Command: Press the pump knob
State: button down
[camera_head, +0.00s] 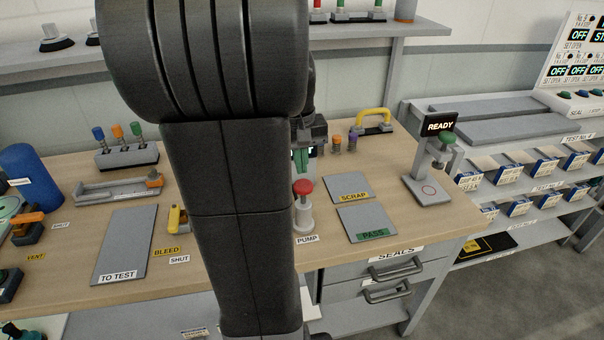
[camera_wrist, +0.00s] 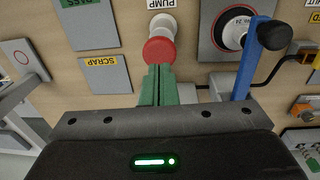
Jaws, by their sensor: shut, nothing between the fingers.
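The pump knob (camera_head: 303,187) is a red mushroom-shaped cap on a pale cylindrical base, behind the PUMP label (camera_head: 307,239) on the bench. My gripper (camera_head: 301,160) has green fingers, shut and empty, pointing down just above and behind the knob in the head view. In the wrist view the red knob (camera_wrist: 159,50) lies just beyond the tips of my shut fingers (camera_wrist: 158,70). Whether the tips touch the knob I cannot tell.
The grey SCRAP (camera_head: 350,188) and PASS (camera_head: 366,224) plates lie right of the knob. A READY stand (camera_head: 433,170) is farther right. In the wrist view a blue lever (camera_wrist: 245,62) with a black ball end rises right of my fingers. My arm hides the bench's middle.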

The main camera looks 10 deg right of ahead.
jog(key=shift+d+f, duration=0.1)
jog(key=shift+f, duration=1.7)
notch_tip(320, 180, down, 4)
jog(key=shift+r+b, duration=0.2)
jog(key=shift+b, duration=0.85)
jog(key=shift+s, duration=0.1)
jog(key=shift+f, duration=0.1)
